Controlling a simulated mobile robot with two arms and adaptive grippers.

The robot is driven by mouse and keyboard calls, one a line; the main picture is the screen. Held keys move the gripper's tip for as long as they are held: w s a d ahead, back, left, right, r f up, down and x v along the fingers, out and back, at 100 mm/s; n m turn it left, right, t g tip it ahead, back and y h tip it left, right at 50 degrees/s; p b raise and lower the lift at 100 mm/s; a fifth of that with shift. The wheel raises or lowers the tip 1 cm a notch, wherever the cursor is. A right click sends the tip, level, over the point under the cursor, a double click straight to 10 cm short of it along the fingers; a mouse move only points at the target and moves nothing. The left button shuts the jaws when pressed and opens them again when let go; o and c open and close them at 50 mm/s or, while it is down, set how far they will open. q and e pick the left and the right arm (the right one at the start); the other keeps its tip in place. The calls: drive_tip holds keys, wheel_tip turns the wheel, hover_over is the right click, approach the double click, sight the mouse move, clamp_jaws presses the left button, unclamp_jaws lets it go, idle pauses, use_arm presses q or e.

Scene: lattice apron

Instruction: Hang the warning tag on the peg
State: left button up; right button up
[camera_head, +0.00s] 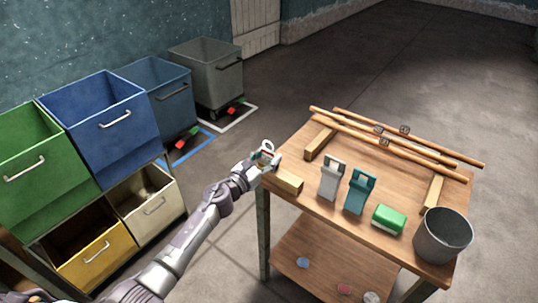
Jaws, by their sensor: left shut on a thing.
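I cannot make out a peg for certain. My right gripper is not in view.
The wooden table (322,206) holds a wooden block (289,182), grey and teal clip-like things (331,180) (358,193), a green-and-white block (389,219), a grey bucket (442,236) and long rods (440,152) on supports. Coloured bins (100,118) stand left. Floor behind is clear.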

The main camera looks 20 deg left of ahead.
use_arm(q)
drive_tip(key=shift+r, duration=0.15)
drive_tip(key=shift+r+p, duration=1.7)
drive_tip(key=shift+r, duration=0.2)
drive_tip(key=v, duration=0.8)
drive_tip(key=shift+p, duration=0.3)
